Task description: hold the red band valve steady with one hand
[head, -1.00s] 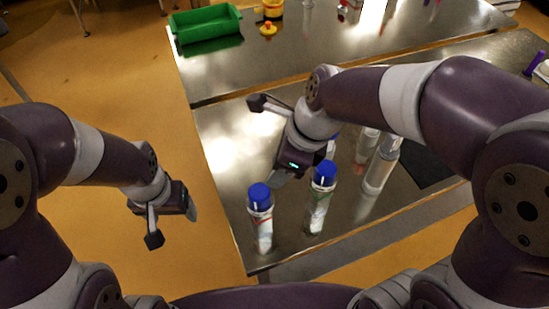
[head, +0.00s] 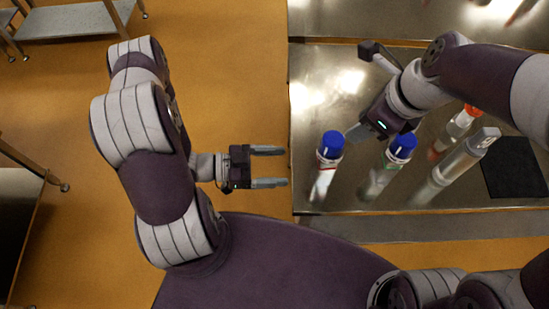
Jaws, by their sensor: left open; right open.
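The red band valve, a white bottle-like body with a blue cap and a red band (head: 325,168), stands near the table's left edge in the head view. My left gripper (head: 285,167) is open and empty. Its two grey fingers point right towards this valve, with a clear gap between them. My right gripper (head: 357,132) is open, close behind and to the right of the blue cap; its far finger is hidden, and I cannot tell whether it touches anything. A similar blue-capped valve with a green band (head: 388,168) stands to the right.
A valve with an orange-red cap (head: 462,122) and a clear, grey-topped one (head: 460,165) stand further right on the steel table (head: 310,120). A black mat (head: 515,168) lies beyond them. Open floor lies left of the table.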

